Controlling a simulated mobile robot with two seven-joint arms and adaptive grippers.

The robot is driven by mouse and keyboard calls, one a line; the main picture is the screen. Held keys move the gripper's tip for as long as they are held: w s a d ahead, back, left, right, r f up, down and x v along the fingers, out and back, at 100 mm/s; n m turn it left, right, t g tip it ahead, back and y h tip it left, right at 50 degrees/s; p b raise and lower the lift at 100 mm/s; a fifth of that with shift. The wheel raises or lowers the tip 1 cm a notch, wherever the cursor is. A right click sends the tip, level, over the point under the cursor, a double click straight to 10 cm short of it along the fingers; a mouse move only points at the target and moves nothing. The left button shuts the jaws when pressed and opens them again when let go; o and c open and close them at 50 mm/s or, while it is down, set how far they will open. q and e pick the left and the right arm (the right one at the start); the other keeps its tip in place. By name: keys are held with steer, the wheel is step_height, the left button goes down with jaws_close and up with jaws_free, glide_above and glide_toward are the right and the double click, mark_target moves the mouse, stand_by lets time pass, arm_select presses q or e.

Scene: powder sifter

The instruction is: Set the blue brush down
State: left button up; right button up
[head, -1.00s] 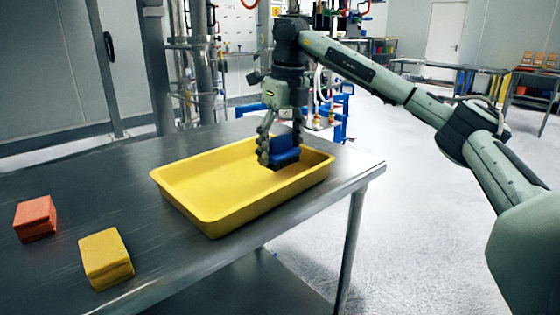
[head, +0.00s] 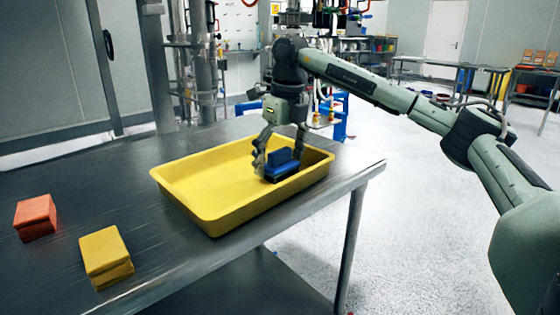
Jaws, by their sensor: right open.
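The blue brush (head: 283,163) is inside the yellow tray (head: 190,205), near its right end, and appears to rest on the tray floor with its dark underside down. My right gripper (head: 279,156) is above and around the brush. Its fingers are open, one on each side of the blue handle. Part of the brush is hidden behind the near finger. My left gripper is not in view.
The tray stands on a metal table (head: 150,165), close to its right edge. An orange sponge-like block (head: 36,217) and a yellow one (head: 105,256) lie on the table at the left. The table between them and the tray is clear.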

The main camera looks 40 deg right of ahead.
mark_target(283, 151)
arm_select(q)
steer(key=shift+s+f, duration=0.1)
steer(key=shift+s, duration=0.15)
arm_select(e)
steer(key=shift+r, duration=0.2)
step_height(283, 151, up, 2)
steer(key=shift+s+r, duration=0.1)
steer(key=r, duration=0.6)
steer(key=shift+s, duration=0.35)
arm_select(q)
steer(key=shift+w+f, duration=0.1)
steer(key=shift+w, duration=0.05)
arm_select(e)
steer(key=shift+s+d+r, duration=0.1)
steer(key=shift+s+r, duration=0.05)
steer(key=shift+r, duration=0.75)
steer(key=shift+s+r, duration=0.15)
steer(key=shift+r, duration=0.75)
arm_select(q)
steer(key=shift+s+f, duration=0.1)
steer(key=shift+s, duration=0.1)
